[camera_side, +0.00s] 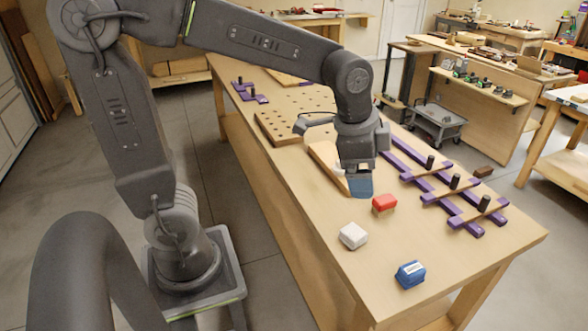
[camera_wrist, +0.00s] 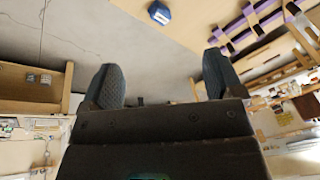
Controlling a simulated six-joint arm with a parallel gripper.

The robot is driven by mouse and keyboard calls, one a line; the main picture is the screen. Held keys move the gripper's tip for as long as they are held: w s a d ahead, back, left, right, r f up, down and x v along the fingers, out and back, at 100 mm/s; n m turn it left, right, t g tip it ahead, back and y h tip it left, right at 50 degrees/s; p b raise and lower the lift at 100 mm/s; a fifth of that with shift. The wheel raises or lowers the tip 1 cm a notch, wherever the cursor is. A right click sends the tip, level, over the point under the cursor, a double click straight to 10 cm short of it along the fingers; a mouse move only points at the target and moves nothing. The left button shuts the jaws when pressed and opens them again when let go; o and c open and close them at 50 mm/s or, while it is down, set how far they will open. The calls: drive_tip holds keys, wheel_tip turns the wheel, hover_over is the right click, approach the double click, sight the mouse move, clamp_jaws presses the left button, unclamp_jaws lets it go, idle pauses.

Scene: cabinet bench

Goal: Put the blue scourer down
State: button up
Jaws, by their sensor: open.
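The blue scourer (camera_side: 410,274), a small blue block with a white label, lies on the wooden bench top near its front end in the side view. It also shows in the wrist view (camera_wrist: 159,12) at the top edge, beyond the fingertips. My gripper (camera_side: 360,190) is farther back over the bench in the side view, apart from the scourer and behind the red block. In the wrist view my gripper (camera_wrist: 161,64) has its two dark fingers spread wide with nothing between them. I cannot tell whether the fingertips touch the bench.
A red block (camera_side: 384,203) sits close in front of my gripper, and a white block (camera_side: 353,236) lies left of it. Purple racks with black pegs (camera_side: 455,183) line the right side. A perforated wooden board (camera_side: 285,127) is behind. Bare bench surrounds the scourer.

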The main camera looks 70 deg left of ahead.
drive_tip(key=s+a+n+t, duration=0.2)
drive_tip(key=s+n, duration=0.5)
drive_tip(key=s, duration=0.5)
drive_tip(key=shift+a+r+n, duration=0.4)
drive_tip(key=shift+r, duration=0.05)
